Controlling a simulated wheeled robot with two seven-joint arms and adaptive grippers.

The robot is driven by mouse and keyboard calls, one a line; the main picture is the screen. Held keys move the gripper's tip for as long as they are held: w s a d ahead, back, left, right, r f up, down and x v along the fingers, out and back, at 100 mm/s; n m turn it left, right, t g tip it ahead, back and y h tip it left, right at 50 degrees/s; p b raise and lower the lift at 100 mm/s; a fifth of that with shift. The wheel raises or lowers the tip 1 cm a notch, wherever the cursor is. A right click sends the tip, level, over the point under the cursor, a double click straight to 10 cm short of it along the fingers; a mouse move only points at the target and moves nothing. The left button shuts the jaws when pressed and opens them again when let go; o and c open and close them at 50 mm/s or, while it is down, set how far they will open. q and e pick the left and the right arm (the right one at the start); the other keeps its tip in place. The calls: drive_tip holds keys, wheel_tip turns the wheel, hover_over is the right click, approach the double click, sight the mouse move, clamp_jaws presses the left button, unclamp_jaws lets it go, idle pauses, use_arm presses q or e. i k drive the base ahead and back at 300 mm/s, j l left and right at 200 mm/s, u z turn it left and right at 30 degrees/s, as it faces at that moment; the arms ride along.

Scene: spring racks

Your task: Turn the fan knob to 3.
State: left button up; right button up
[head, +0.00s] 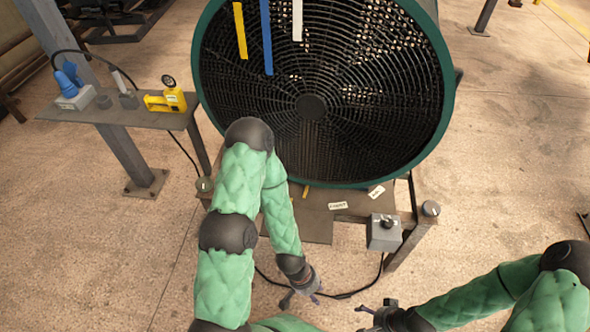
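The fan knob (389,221) is a small dark knob on top of a grey control box (384,236) at the front right corner of the fan's stand. Its number marks are too small to read. The large fan (312,107) has a green rim and a black grille. My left gripper (302,300) is low, in front of the stand and left of the box, with its fingers spread apart and nothing between them. My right gripper (366,316) is near the bottom edge, below the box and apart from it; its fingers are too small and partly hidden to judge.
Yellow, blue (267,38) and white strips hang before the grille. Small labels (338,206) lie on the stand (352,214). A dark cable (345,295) runs from the box along the floor. A side table (130,114) at left holds a yellow device (170,99).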

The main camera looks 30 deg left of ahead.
sight(388, 224)
drive_tip(key=u, duration=1.15)
drive_tip(key=k+j+z, duration=0.25)
drive_tip(key=k, duration=0.25)
drive_tip(key=k+z, duration=0.25)
drive_tip(key=k, duration=0.2)
